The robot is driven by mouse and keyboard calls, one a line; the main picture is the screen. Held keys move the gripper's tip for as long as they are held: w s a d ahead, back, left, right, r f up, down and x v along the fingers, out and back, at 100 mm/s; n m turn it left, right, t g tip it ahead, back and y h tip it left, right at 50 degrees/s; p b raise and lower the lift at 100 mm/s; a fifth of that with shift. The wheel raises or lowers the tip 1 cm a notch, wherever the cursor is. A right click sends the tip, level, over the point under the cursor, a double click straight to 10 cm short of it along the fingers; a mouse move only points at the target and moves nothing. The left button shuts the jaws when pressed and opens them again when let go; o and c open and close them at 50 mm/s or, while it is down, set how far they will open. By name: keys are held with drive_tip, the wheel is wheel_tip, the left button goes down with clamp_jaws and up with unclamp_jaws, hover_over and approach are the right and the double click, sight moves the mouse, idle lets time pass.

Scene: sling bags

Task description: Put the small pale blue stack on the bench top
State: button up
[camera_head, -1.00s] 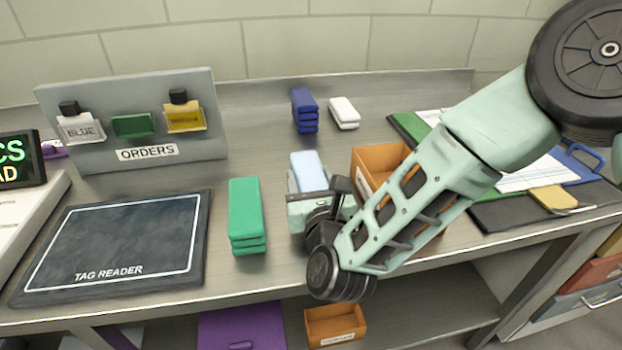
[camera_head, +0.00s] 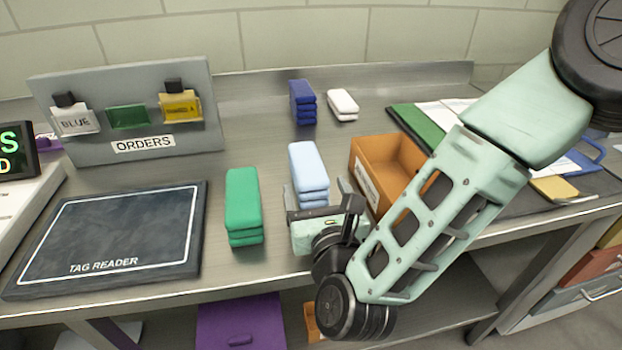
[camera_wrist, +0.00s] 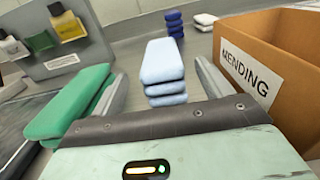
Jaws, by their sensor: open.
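The small pale blue stack (camera_head: 308,164) stands upright on the bench top (camera_head: 265,270), between the green stack and the orange box. Its several layers show in the wrist view (camera_wrist: 163,72). My gripper (camera_head: 318,190) is open at the near side of the stack. In the wrist view its fingers (camera_wrist: 160,75) lie to the left and right of the stack's near end, with visible gaps on both sides. The lowest near part of the stack is partly hidden behind my gripper.
A green stack (camera_head: 243,203) is close on the left and an orange "MENDING" box (camera_wrist: 262,60) close on the right. A dark blue stack (camera_head: 302,103) and a white stack (camera_head: 343,104) stand behind. The tag reader mat (camera_head: 105,240) lies at left.

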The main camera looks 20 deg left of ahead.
drive_tip(key=shift+b+v, duration=0.4)
drive_tip(key=shift+v, duration=2.4)
